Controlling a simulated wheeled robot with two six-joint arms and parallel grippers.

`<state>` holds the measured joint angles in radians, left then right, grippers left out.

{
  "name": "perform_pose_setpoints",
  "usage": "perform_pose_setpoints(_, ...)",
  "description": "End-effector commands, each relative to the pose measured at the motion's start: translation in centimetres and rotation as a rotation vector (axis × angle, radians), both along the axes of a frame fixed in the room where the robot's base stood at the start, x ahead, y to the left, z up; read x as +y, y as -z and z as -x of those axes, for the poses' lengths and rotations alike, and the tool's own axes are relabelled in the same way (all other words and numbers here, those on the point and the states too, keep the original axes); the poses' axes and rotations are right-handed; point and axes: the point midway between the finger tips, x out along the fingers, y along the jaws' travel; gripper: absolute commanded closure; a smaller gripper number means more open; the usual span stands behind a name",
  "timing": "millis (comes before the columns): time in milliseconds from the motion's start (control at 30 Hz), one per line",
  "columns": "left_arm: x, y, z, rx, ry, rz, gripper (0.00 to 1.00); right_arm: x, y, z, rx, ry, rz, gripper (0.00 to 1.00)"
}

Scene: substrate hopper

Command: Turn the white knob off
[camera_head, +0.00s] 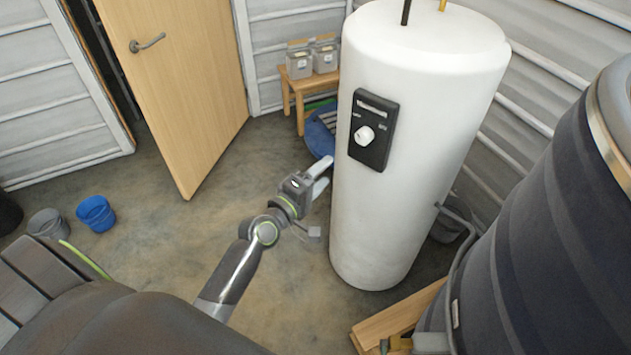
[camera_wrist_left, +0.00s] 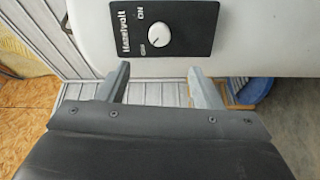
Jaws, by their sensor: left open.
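The white knob (camera_head: 364,135) sits on a black control panel (camera_head: 373,156) on the front of a tall white tank (camera_head: 413,215). In the left wrist view the knob (camera_wrist_left: 159,35) is round with a small dark mark, and the panel (camera_wrist_left: 190,42) reads "Hazelvolt" with "ON" lettering. My left gripper (camera_head: 321,176) is open and empty, to the left of the panel and a little lower. In the left wrist view its two fingers (camera_wrist_left: 157,82) point toward the panel, apart from the knob. My right gripper is out of view.
A wooden door (camera_head: 180,75) stands open at the back left. A wooden stool (camera_head: 301,88) with two small boxes stands behind the tank. A blue bucket (camera_head: 96,213) is on the floor at left. A large dark barrel (camera_head: 550,230) stands at right.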

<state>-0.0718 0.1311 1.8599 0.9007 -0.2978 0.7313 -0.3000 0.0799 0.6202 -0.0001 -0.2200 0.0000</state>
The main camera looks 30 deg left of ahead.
Motion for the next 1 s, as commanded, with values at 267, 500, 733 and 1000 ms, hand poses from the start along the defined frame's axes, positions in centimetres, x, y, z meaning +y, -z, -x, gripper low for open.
perform_pose_setpoints(267, 0.4, 0.0, 1.9, 0.0, 0.001, 0.0, 0.41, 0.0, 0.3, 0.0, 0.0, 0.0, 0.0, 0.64)
perform_pose_setpoints(500, 0.4, 0.0, 1.9, 0.001, 0.001, 0.0, 0.41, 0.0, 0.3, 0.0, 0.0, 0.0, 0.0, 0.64)
perform_pose_setpoints(733, 0.4, 0.1, 1.9, 0.001, 0.0, -0.001, 0.41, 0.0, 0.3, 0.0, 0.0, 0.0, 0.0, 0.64)
perform_pose_setpoints(1000, 2.2, 9.5, 2.6, 0.168, -0.042, -0.191, 0.41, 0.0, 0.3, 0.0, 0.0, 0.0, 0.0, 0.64)
